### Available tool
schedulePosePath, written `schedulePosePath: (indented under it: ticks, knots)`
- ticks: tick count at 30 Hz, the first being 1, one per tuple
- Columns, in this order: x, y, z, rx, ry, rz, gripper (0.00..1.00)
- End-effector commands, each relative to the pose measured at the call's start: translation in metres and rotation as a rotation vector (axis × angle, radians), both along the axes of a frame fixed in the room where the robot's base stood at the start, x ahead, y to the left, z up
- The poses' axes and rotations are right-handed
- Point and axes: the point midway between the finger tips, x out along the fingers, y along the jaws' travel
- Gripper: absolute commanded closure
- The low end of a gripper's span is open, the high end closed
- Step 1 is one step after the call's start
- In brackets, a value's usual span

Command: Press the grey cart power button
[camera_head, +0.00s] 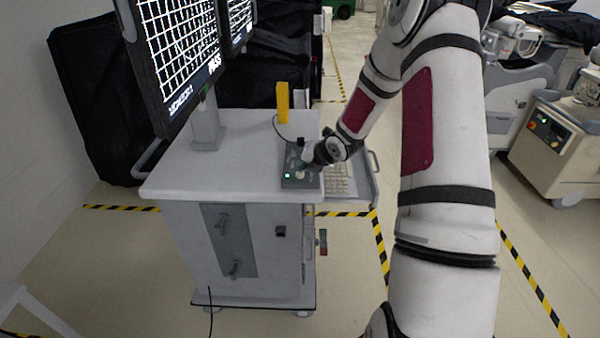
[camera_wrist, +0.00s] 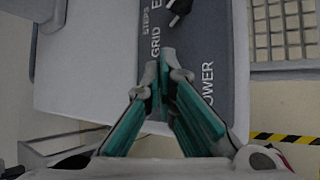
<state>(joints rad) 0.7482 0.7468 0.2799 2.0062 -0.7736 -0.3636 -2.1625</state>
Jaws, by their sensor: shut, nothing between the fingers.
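The grey cart (camera_head: 240,240) stands in front of me with a dark grey control panel (camera_head: 287,156) on the right of its top. A small lit greenish square (camera_head: 288,176) shows at the panel's near left. In the wrist view the panel (camera_wrist: 222,40) carries the words STEPS, GRID and POWER. My gripper (camera_head: 302,170) is over the near part of the panel, fingers pointing down at it. In the wrist view my gripper (camera_wrist: 165,68) is shut and empty, its tips between GRID and POWER. No power button shows clearly there; the fingers cover part of the panel. I cannot tell whether they touch it.
A monitor (camera_head: 182,60) stands on the cart's left. A yellow block (camera_head: 283,98) stands behind the panel, and a keyboard (camera_head: 337,180) lies to its right. Another cart (camera_head: 550,150) stands far right.

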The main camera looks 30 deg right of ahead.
Motion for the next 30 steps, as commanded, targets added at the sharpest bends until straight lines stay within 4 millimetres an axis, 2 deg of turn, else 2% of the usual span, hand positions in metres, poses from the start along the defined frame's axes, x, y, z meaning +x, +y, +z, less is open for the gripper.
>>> schedulePosePath:
  ticks: [4,14,30]
  knots:
    - [0.0005,0.0006,-0.0057,0.0,0.001,0.001,1.0]
    - [-0.0004,0.0006,-0.0058,0.001,0.001,0.001,1.0]
    - [-0.0007,0.0008,0.0033,0.0,0.001,0.001,1.0]
